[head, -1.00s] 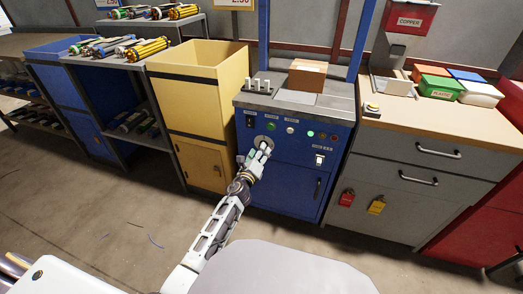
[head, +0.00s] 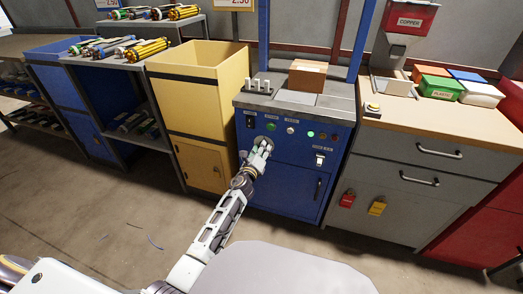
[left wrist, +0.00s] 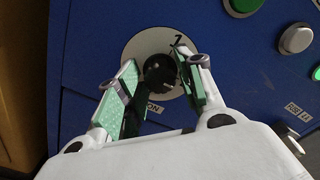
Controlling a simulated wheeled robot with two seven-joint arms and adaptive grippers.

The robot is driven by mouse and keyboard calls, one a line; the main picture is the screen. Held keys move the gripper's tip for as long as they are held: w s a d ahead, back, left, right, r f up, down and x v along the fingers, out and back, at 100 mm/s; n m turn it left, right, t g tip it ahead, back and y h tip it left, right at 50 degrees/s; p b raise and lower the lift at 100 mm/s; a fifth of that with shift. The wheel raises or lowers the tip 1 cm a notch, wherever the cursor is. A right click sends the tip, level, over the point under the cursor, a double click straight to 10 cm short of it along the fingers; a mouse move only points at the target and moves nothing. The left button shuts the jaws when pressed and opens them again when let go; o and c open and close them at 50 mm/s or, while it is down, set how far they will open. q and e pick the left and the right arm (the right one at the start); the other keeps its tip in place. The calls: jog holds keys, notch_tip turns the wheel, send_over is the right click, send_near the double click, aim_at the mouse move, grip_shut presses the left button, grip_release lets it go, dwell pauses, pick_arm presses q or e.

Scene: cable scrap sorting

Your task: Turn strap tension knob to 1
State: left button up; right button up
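The strap tension knob (left wrist: 158,72) is black and round, on a pale round dial plate (left wrist: 143,44) in the left wrist view. A "1" shows on the plate, up and right of the knob. The knob's pointer is too dark to read. My left gripper (left wrist: 157,80) is open, with its green-padded fingers on either side of the knob. The right finger looks very close to it; contact cannot be told. In the head view my left gripper (head: 262,148) is at the blue machine's front panel (head: 290,150) and hides most of the knob. My right gripper is not in view.
A green button (left wrist: 242,4) and a white button (left wrist: 296,38) lie right of the dial. A cardboard box (head: 308,75) sits on the machine. A yellow bin (head: 190,100) stands to the left, and a grey drawer bench (head: 420,165) to the right.

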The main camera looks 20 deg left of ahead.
pick_arm(q)
jog(key=c, duration=0.6)
jog(key=shift+o, duration=0.2)
jog(key=shift+n, duration=0.5)
jog(key=shift+n+p, duration=2.6)
jog(key=shift+n, duration=6)
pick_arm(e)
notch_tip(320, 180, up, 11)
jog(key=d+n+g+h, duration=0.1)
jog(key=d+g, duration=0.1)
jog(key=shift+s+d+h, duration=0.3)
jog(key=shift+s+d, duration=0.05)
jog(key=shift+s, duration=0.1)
pick_arm(q)
jog(key=shift+f, duration=0.1)
